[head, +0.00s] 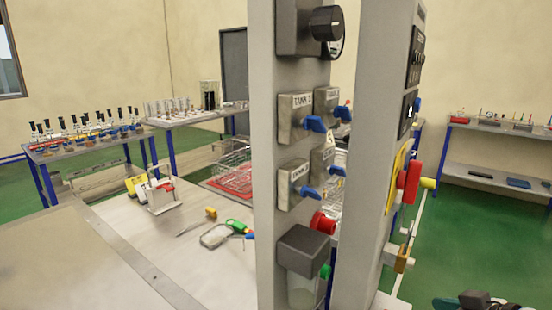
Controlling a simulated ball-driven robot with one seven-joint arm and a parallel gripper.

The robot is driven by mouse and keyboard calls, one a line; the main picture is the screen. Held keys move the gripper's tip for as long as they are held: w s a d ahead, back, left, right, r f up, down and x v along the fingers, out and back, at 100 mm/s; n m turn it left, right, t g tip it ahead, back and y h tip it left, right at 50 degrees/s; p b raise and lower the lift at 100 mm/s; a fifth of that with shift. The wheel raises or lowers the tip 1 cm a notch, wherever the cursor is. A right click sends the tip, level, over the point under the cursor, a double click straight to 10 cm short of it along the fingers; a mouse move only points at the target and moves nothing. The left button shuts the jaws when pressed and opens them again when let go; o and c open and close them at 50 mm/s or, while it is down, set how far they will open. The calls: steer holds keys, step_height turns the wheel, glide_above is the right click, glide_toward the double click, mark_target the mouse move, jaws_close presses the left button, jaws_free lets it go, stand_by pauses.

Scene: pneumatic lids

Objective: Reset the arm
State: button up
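No gripper of mine can be made out in the head view. A dark, partly green shape (476,302) is cut off by the bottom edge at the right; I cannot tell whether it belongs to my arm. A grey upright panel (268,130) stands close in front, with grey valve blocks labelled TANK and blue handles (315,124). A black knob (325,23) is at its top, and a red knob (322,223) sits above a filter unit with a clear bowl (302,290).
A bench (200,265) with small tools lies at left. Tables with bottles (75,145) and cups (195,119) stand behind. A shelf (500,130) is at right; green floor (470,240) is open before it.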

steer(key=s+a+f+m+g+h, duration=0.1)
steer(key=s+a+f+m+g, duration=0.1)
steer(key=s+f, duration=0.65)
steer(key=s+f+m+g+h, duration=0.1)
steer(key=s+f+g+h, duration=0.1)
steer(key=s+f, duration=0.5)
steer(key=s+f+m+g+h, duration=0.1)
steer(key=s+f+g, duration=0.3)
steer(key=s+f, duration=0.4)
steer(key=s+h, duration=0.1)
steer(key=s, duration=0.5)
steer(key=shift+s+f+m, duration=0.15)
steer(key=shift+s+m, duration=0.1)
steer(key=shift+m, duration=0.15)
stand_by(1.0)
